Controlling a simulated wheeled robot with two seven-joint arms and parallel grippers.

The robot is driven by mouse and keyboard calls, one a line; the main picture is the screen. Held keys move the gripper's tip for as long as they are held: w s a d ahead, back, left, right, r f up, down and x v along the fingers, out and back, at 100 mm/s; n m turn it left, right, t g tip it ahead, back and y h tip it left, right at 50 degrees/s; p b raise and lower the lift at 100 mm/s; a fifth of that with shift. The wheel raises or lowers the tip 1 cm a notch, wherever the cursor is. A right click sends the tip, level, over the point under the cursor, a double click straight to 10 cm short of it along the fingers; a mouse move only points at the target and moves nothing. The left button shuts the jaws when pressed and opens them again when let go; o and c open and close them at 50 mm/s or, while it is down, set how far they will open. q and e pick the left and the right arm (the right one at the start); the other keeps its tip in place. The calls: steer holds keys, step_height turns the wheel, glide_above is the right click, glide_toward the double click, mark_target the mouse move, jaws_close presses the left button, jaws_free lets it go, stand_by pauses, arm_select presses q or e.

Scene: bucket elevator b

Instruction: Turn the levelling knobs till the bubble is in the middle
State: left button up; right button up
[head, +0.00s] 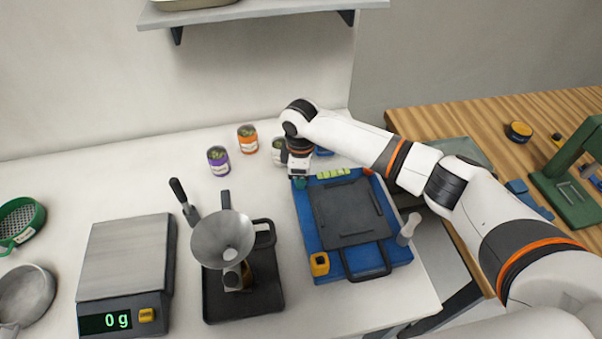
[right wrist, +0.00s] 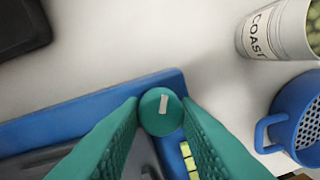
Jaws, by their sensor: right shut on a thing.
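The blue levelling base (head: 307,226) with a dark plate (head: 350,212) lies on the white table. A yellow-green bubble vial (head: 333,173) sits along its back edge; I cannot make out where the bubble is. My right gripper (head: 299,183) points down at the back left corner of the base. In the right wrist view its teal fingers (right wrist: 160,118) are shut on a round teal knob (right wrist: 160,108) with a pale mark on top. The vial (right wrist: 188,156) is partly hidden by a finger there. A yellow-orange part (head: 320,264) sits at the front left corner. My left gripper is out of view.
A scale (head: 126,260) reading 0 g and a funnel (head: 222,238) on a stand are to the left. Several labelled cans, such as the orange one (head: 247,138), stand behind. A blue perforated cup (right wrist: 298,115) is near the right gripper.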

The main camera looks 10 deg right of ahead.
steer(key=o, duration=1)
steer(key=shift+s+a+r+b, duration=0.1)
steer(key=shift+r+b, duration=0.65)
steer(key=shift+r, duration=2.3)
steer(key=shift+s+r+b, duration=0.1)
steer(key=shift+r+b, duration=0.6)
steer(key=shift+r, duration=2.3)
steer(key=shift+c, duration=0.2)
